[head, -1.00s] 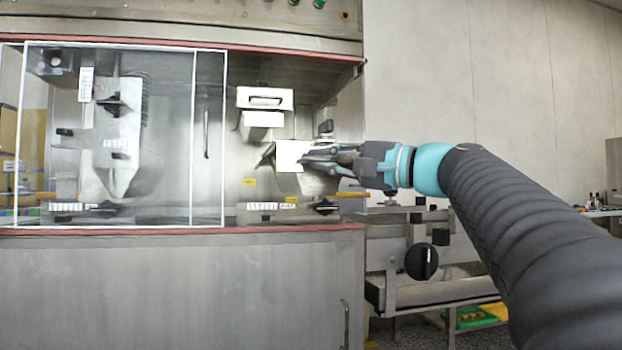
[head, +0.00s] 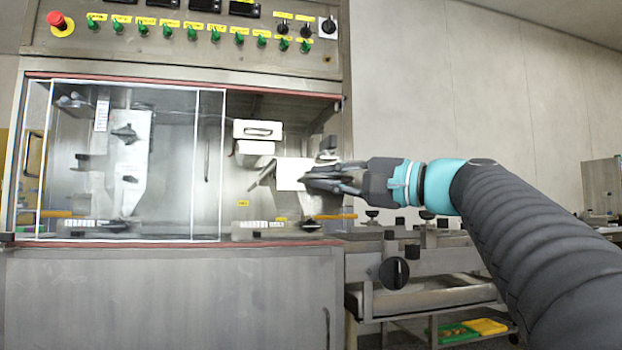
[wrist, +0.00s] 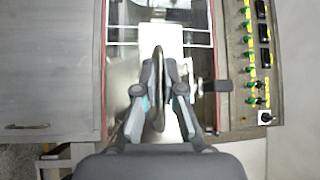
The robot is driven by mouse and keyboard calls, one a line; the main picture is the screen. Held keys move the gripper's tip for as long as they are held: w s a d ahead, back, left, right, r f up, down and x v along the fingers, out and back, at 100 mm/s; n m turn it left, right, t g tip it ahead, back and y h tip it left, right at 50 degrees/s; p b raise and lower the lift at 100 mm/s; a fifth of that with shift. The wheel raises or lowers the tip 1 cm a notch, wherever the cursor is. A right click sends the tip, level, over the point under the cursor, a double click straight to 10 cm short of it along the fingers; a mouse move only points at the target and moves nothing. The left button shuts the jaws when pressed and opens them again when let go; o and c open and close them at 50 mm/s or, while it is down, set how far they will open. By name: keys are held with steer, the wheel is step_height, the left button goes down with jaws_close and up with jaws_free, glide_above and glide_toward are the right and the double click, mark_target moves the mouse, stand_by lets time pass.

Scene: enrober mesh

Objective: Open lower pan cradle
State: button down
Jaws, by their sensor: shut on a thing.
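The lower pan cradle (head: 291,174), a metal piece with a bright white face, is in the open right part of the machine's bay in the head view. My gripper (head: 318,181) reaches in from the right and is at this piece. In the wrist view my gripper (wrist: 160,85) has its two fingers closed around a dark, narrow, upright handle (wrist: 158,65). A pale plate (wrist: 165,40) shows behind it. The fingers hide part of the handle and how it joins the cradle.
A clear framed door (head: 211,165) covers the bay's left part. A white box with a handle (head: 258,131) is mounted above the cradle. The control panel (head: 200,30) is overhead. A conveyor frame with a black knob (head: 394,272) stands below my arm.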

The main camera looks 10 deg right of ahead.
steer(key=shift+f, duration=0.1)
steer(key=c, duration=1.5)
jaws_free()
steer(key=shift+s, duration=0.15)
steer(key=shift+c, duration=0.2)
steer(key=v, duration=1.2)
